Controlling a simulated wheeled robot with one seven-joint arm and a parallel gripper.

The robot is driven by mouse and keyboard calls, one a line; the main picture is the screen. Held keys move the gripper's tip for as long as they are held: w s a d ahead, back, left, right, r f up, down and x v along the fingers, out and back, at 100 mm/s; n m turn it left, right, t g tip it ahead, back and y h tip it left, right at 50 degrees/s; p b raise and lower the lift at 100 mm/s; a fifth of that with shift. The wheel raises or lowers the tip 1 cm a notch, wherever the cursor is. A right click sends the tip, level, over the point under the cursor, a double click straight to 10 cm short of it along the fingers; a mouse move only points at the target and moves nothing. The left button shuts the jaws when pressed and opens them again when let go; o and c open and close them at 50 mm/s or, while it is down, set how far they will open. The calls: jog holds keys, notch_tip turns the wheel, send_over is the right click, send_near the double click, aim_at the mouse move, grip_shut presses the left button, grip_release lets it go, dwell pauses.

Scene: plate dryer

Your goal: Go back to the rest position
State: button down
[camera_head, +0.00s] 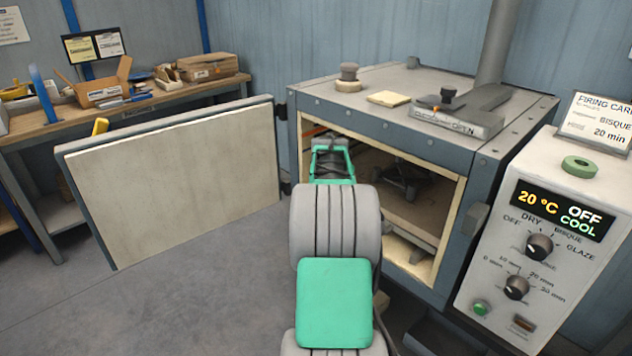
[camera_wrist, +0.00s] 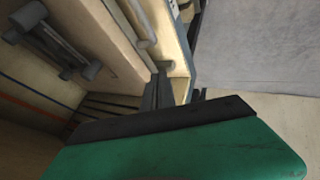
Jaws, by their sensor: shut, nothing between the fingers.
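My arm reaches into the open front of the grey kiln (camera_head: 375,95). Its green wrist part shows at the opening's left side in the head view, and my fingertips cannot be made out there. In the wrist view my gripper (camera_wrist: 157,88) shows as dark fingers close together, with nothing between them. They are beside the pale edge of the kiln opening. The kiln door (camera_head: 175,180) stands wide open to the left.
Grey posts and bars (camera_wrist: 60,45) are inside the kiln, close to my wrist. The control box (camera_head: 530,260) at the right reads 20 °C, OFF, COOL. A cluttered workbench (camera_head: 140,100) is at the left. The floor (camera_head: 190,300) before the door is clear.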

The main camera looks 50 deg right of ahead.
jog(key=w+a+r+n+y+p, duration=0.15)
jog(key=a+r, duration=0.25)
jog(key=a, duration=1.1)
jog(key=w+a+r+y+p, duration=0.1)
jog(key=a+r+y+p, duration=0.2)
jog(key=a, duration=1.1)
jog(key=s+a+p, duration=0.2)
jog(key=s+a, duration=0.6)
jog(key=a, duration=0.3)
jog(key=s+a+g+y+p, duration=0.1)
jog(key=s+a+p, duration=0.1)
jog(key=s+a, duration=0.6)
jog(key=a, duration=0.4)
jog(key=shift+r+n+p, duration=0.25)
jog(key=shift+n+p, duration=0.1)
jog(key=shift+y, duration=0.25)
